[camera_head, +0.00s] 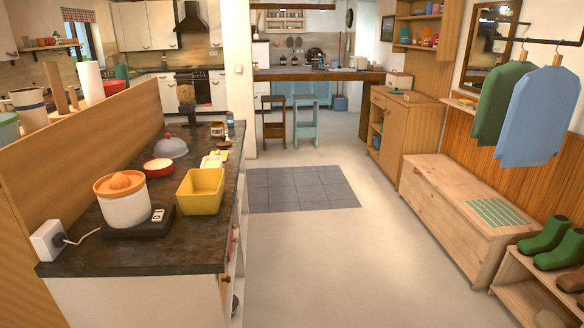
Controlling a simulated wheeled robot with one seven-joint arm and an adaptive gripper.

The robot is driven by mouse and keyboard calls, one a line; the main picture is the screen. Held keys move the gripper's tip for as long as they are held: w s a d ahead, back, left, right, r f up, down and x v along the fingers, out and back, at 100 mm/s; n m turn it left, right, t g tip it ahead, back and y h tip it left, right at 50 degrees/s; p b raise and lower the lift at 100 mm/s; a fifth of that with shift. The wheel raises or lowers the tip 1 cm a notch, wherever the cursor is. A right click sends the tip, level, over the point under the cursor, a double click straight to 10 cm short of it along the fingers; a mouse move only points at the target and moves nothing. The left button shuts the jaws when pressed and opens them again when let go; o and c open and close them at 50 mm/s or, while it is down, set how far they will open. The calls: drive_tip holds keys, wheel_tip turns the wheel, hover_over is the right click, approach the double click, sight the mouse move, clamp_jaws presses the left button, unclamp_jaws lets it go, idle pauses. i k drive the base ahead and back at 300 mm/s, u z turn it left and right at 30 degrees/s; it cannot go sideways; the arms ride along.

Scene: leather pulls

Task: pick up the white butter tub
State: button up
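A small pale, whitish-yellow tub (211,162) sits on the dark countertop (188,233), just behind a yellow rectangular container (200,192). It looks like the white butter tub, but it is small here and the yellow container stands close in front of it. Another pale yellow item lies just behind it, and I cannot make out its shape. My gripper is not in view.
On the counter stand a white juicer with orange top (123,196) on a black scale (139,222), a red bowl (158,168), a grey dome (171,146) and a labelled jar (217,130). A wooden partition (95,133) borders its left. Floor (330,250) to its right is clear.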

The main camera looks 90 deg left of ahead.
sight(208, 162)
drive_tip(key=i, duration=1.1)
drive_tip(key=u, duration=3.15)
drive_tip(key=i, duration=2)
drive_tip(key=u, duration=1.4)
